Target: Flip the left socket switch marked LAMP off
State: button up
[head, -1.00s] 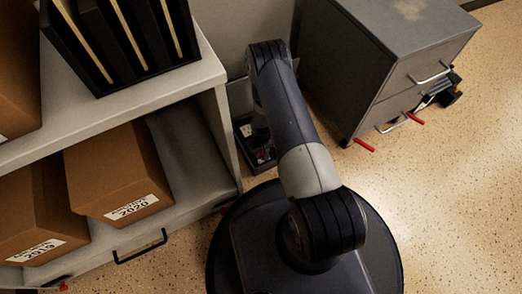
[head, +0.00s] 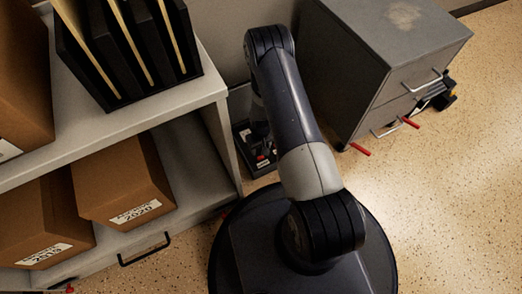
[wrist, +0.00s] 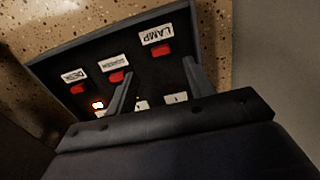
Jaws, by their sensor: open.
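The black socket panel (wrist: 100,50) fills much of the wrist view, its labels upside down. The LAMP label (wrist: 157,35) sits by a red switch (wrist: 162,50) at the panel's upper right. My gripper (wrist: 160,68) is open, its two fingers apart over the panel. The LAMP switch shows just beyond the fingertips, between them. Contact cannot be told, nor can the switch's position.
A middle red switch (wrist: 116,76) lies close to the left finger.

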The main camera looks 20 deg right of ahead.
aim_at(260, 156)
notch_tip(260, 156, up, 2)
jog(key=shift+r, duration=0.25)
jog(key=f+b, duration=0.1)
jog(key=f, duration=0.2)
jog(key=f+b, duration=0.1)
jog(key=f, duration=0.3)
jog(key=f+b, duration=0.2)
jog(key=f, duration=0.2)
jog(key=shift+w+a, duration=0.1)
jog(key=shift+w, duration=0.3)
jog(key=shift+w+a+r, duration=0.1)
jog(key=shift+w, duration=0.25)
jog(key=shift+w+r+p, duration=0.1)
jog(key=shift+r+p, duration=0.3)
jog(key=shift+r, duration=0.25)
jog(key=shift+f, duration=0.1)
